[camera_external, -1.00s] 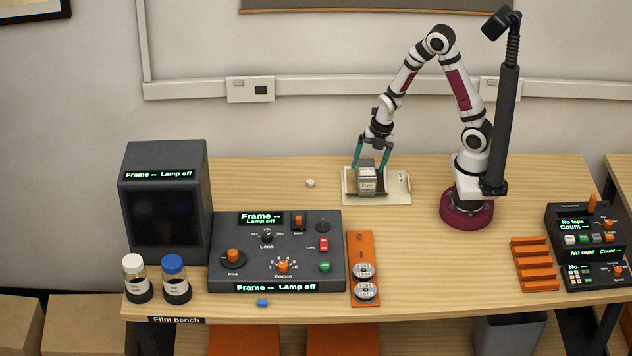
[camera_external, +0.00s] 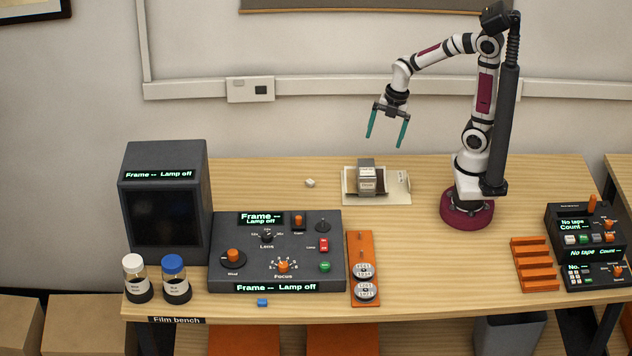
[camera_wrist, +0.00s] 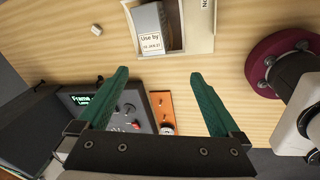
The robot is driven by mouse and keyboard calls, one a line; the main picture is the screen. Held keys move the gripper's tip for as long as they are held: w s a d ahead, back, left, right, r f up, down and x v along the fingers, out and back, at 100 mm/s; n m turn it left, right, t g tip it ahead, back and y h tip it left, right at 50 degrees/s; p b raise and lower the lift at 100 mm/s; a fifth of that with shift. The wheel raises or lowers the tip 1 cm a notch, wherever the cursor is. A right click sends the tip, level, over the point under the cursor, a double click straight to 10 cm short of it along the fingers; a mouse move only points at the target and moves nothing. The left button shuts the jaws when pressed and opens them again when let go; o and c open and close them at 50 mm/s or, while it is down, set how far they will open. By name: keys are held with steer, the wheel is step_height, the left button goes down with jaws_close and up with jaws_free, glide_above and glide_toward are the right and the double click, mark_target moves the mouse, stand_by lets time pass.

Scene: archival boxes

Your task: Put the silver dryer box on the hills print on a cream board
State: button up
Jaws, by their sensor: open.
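The silver dryer box (camera_external: 367,178) stands on the cream board (camera_external: 393,186), over the dark picture area of the print; most of the print is hidden beneath it. In the wrist view the box (camera_wrist: 149,26) shows a white "Use by" label and lies on the cream board (camera_wrist: 199,33). My gripper (camera_external: 385,141) is open and empty, above the bench and clear of the box. Its two green fingers (camera_wrist: 158,88) are spread wide apart in the wrist view with nothing between them.
A small white cube (camera_external: 310,183) lies left of the board. The grey control console (camera_external: 222,272) and an orange plate (camera_external: 359,296) with reels are in front. An orange rack (camera_external: 535,264) stands at the right. Bench right of the board is clear up to my base.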

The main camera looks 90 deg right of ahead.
steer(key=s+a+r+m+g+y, duration=0.1)
steer(key=s+a+r+m+g, duration=0.1)
steer(key=s+a+m, duration=1)
steer(key=a+m, duration=0.1)
steer(key=m, duration=0.7)
steer(key=shift+s+r+g, duration=0.25)
steer(key=shift+s+g, duration=0.05)
steer(key=shift+s, duration=0.05)
steer(key=shift+a, duration=0.1)
